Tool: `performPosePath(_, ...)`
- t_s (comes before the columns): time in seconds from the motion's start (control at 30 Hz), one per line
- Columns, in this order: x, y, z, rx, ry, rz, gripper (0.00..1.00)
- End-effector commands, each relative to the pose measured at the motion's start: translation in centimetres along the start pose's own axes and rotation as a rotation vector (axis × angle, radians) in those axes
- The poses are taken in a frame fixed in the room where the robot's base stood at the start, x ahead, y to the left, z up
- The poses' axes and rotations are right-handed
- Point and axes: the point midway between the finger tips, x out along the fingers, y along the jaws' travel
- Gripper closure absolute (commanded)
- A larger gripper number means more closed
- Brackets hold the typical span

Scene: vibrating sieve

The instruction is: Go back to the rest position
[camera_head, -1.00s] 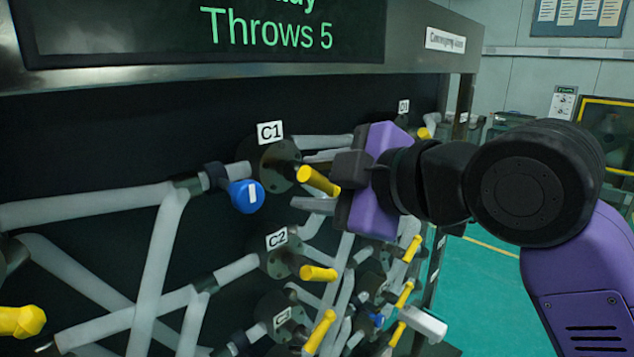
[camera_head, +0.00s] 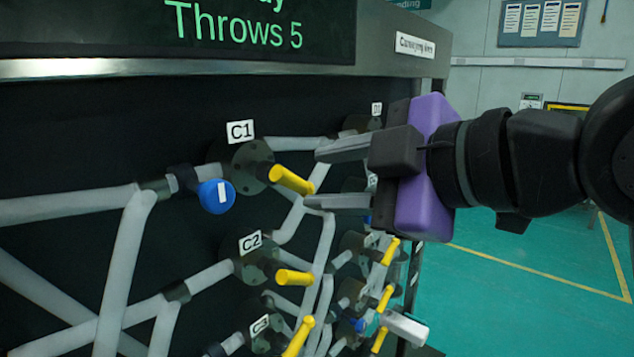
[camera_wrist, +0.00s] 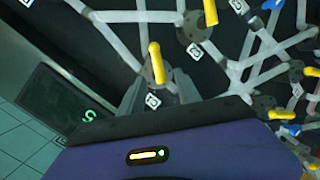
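My gripper (camera_head: 313,178) is open and empty at the right of the dark valve panel, fingers pointing left toward it.
The panel holds grey pipes (camera_head: 70,207), a blue knob (camera_head: 216,195), the yellow C2 handle (camera_head: 294,277) and more yellow handles below. A display (camera_head: 262,28) reading "Throws 5" hangs above. Green floor (camera_head: 520,265) at the right is clear.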

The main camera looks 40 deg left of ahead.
Motion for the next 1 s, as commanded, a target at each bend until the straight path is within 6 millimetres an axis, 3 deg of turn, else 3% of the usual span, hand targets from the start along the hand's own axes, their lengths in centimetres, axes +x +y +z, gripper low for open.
performPosePath(0.57,0.0,0.2,-0.2,0.026,0.007,0.008,0.6)
performPosePath(0.67,-0.1,1.8,-0.8,0.074,0.032,0.071,0.6)
performPosePath(0.8,-1.5,5.4,-2.2,0.132,0.089,0.242,0.6)
performPosePath(1.0,-4.1,7.8,-0.5,0.29,0.194,0.479,0.6)
